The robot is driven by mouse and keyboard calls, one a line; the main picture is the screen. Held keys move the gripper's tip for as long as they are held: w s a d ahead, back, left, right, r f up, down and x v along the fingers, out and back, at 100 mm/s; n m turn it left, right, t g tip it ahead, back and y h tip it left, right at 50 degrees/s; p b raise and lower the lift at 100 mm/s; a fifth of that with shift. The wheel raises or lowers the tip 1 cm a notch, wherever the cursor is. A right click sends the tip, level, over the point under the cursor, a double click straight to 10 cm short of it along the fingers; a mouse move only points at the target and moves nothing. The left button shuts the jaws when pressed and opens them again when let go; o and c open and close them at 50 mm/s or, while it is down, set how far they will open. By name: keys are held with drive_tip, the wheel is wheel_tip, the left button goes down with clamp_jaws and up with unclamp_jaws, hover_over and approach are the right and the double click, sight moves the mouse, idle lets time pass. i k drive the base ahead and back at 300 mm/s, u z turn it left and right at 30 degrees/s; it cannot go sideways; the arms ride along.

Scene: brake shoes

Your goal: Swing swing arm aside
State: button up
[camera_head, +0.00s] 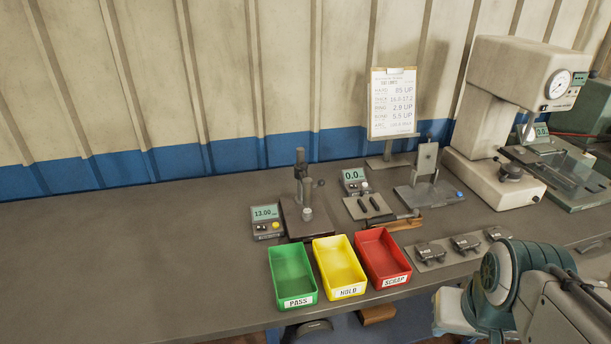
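No part is plainly recognisable as the swing arm at this size. A post stand (301,185) with a dark base plate stands at the middle of the bench, with a short light cylinder (307,214) at its front. A second stand with an upright light plate (427,158) is to its right, on a grey base. A large cream press-like machine (511,105) with a round dial stands at the back right. My arm (496,280) shows at the lower right, in front of the bench. My gripper is not in view.
Green (291,277), yellow (340,268) and red (382,257) trays line the front edge. Displays (266,221) and (355,180) flank the post stand. Brake shoes (430,251) lie on a plate at right. A hammer-like tool (392,222) lies behind the red tray. The bench's left is clear.

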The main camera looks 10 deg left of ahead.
sight(300, 173)
drive_tip(key=z, duration=0.7)
drive_tip(key=i, duration=0.85)
drive_tip(key=u, duration=0.7)
drive_tip(key=i, duration=0.4)
drive_tip(key=u, duration=0.45)
